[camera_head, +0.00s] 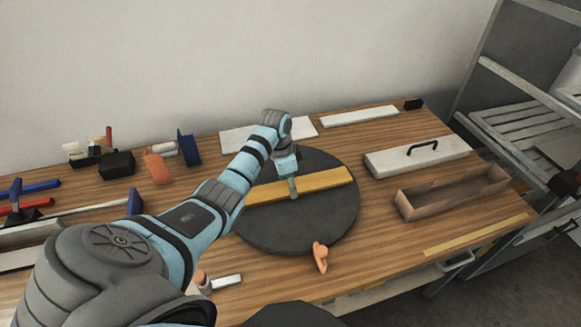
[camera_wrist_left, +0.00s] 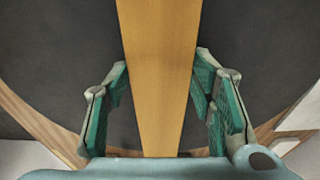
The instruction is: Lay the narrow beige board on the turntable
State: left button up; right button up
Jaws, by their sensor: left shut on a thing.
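The narrow beige board (camera_head: 325,180) looks yellow-tan and lies across the round dark grey turntable (camera_head: 310,228). In the left wrist view the board (camera_wrist_left: 160,45) runs lengthwise between my fingers, with the dark turntable (camera_wrist_left: 255,50) behind it. My left gripper (camera_head: 293,190) is over the board's middle, shut on it; its green-padded fingers (camera_wrist_left: 162,80) stand on either side. I cannot tell whether the board touches the turntable or hangs just above it. The board's left end is partly hidden by my left arm. My right gripper is not in view.
An orange-tan object (camera_head: 320,257) stands at the turntable's front rim. White panels (camera_head: 360,116) lie behind. Several tools and blocks (camera_head: 116,165) crowd the left.

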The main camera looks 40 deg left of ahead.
aim_at(283, 188)
pick_arm(q)
jog(key=o, duration=1.4)
jog(key=shift+s, duration=0.1)
jog(key=shift+c, duration=0.2)
notch_tip(283, 188, up, 12)
jog(key=s+a+p, duration=0.1)
jog(key=p, duration=0.1)
jog(key=shift+s, duration=0.2)
